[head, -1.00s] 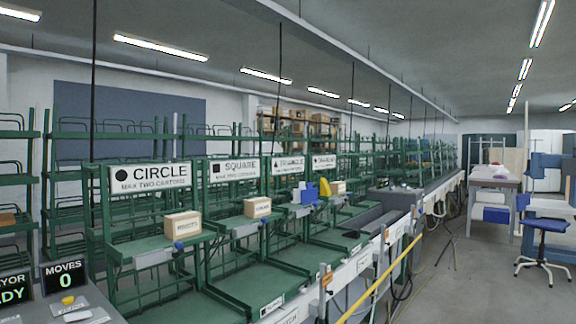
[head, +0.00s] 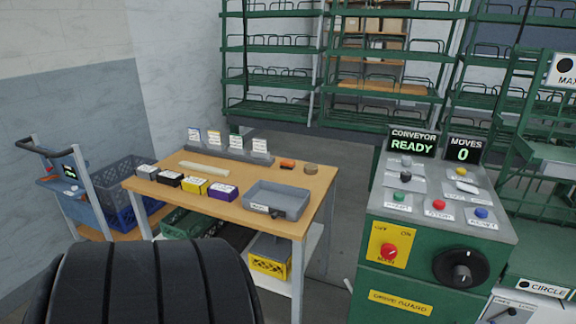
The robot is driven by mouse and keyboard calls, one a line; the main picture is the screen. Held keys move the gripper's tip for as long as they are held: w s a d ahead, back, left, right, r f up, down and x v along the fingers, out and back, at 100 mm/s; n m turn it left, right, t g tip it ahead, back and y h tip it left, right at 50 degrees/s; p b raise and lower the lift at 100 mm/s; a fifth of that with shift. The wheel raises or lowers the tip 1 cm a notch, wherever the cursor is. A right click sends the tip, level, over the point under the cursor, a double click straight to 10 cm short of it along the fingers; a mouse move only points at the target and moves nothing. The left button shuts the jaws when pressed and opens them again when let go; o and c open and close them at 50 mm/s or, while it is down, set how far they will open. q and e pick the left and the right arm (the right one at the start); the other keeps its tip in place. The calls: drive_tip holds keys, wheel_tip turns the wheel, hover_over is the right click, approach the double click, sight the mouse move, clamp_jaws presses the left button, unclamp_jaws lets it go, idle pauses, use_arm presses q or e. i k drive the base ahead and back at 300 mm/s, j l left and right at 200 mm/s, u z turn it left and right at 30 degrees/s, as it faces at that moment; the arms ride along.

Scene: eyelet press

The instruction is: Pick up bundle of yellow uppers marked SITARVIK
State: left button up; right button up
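A yellow bundle (head: 193,188) with a white label on top lies on the wooden table (head: 237,212), in a row along its near left edge. The label is too small to read, so I cannot tell whether it says SITARVIK. A black bundle (head: 168,182) lies to its left and a purple bundle (head: 222,194) to its right. A whitish bundle (head: 147,173) is at the left end. Neither of my grippers shows in the head view.
A grey tray (head: 293,195) sits on the table's right part, with upright cards (head: 213,141) behind. A green control console (head: 400,290) stands to the right. A trolley with crates (head: 120,177) stands left. A large black ribbed shape fills the lower left.

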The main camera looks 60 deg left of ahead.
sight(198, 185)
drive_tip(key=u, duration=2.8)
drive_tip(key=z, duration=0.4)
drive_tip(key=i+j+z, duration=0.15)
drive_tip(key=z, duration=0.25)
drive_tip(key=i+j+z, duration=0.1)
drive_tip(key=j+z, duration=0.3)
drive_tip(key=i+j+z, duration=0.1)
drive_tip(key=j+z, duration=0.15)
drive_tip(key=z, duration=0.15)
drive_tip(key=j+z, duration=0.55)
drive_tip(key=j, duration=0.55)
drive_tip(key=j+z, duration=0.15)
drive_tip(key=j, duration=0.6)
drive_tip(key=k+j+z, duration=0.15)
drive_tip(key=j, duration=0.55)
